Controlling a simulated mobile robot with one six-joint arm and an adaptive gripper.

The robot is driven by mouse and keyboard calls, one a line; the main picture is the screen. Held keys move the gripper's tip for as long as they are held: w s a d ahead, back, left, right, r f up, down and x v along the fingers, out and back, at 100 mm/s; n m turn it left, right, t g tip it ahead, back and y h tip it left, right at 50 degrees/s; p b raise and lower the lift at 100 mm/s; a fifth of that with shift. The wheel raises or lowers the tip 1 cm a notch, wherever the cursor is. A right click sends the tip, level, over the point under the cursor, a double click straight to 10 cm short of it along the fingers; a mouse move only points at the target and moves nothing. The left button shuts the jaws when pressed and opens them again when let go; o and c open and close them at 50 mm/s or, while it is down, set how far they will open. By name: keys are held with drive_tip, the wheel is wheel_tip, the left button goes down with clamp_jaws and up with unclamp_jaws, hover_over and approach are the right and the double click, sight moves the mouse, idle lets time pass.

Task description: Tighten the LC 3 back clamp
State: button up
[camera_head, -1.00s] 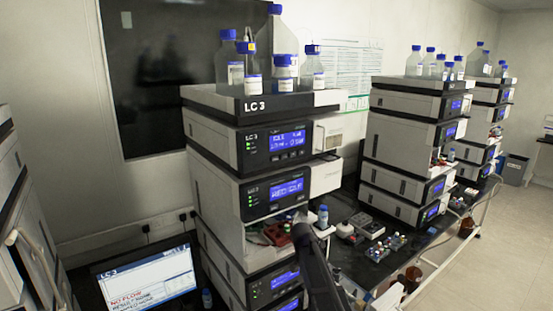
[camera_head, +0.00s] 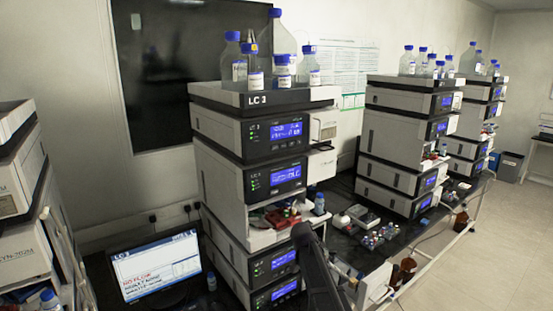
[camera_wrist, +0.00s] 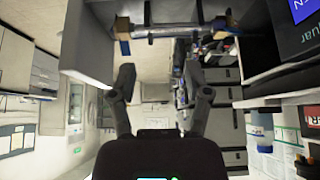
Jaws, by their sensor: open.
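The LC 3 stack (camera_head: 221,184) stands in the middle of the head view, with a sign reading LC 3 on its top tray. Its open bay (camera_head: 259,236) holds red parts (camera_head: 283,217), too small to tell apart. My arm reaches up in front of this bay. In the wrist view, a thin horizontal rod (camera_wrist: 172,33) runs between brownish end fittings, a left one (camera_wrist: 122,27) and a right one (camera_wrist: 221,29). I cannot tell which is the back clamp. My gripper (camera_wrist: 161,86) is open and empty, its fingertips below and apart from the rod.
A monitor (camera_head: 155,268) at the lower left shows a red "NO FLOW" line. Bottles (camera_head: 283,70) stand on the stack's top tray. Small vials and trays (camera_head: 368,222) lie on the dark bench to the right. Another stack (camera_head: 391,147) stands beyond, and open floor lies at the right.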

drive_tip(key=s+f+n+g+y+b, duration=0.1)
drive_tip(key=s+f+n+b, duration=0.2)
drive_tip(key=s, duration=0.6)
drive_tip(key=s+f+n+g+y+b, duration=0.1)
drive_tip(key=s+f+n+y+b, duration=0.1)
drive_tip(key=s, duration=0.7)
drive_tip(key=s+d+f+n+g+y+b, duration=0.1)
drive_tip(key=s+f+n+b, duration=0.4)
drive_tip(key=s, duration=0.5)
wheel_tip(320, 180, down, 3)
drive_tip(key=shift+r+n+g+y, duration=0.1)
drive_tip(key=shift+n+g+y, duration=0.3)
drive_tip(key=shift+y, duration=0.3)
drive_tip(key=shift+d, duration=0.1)
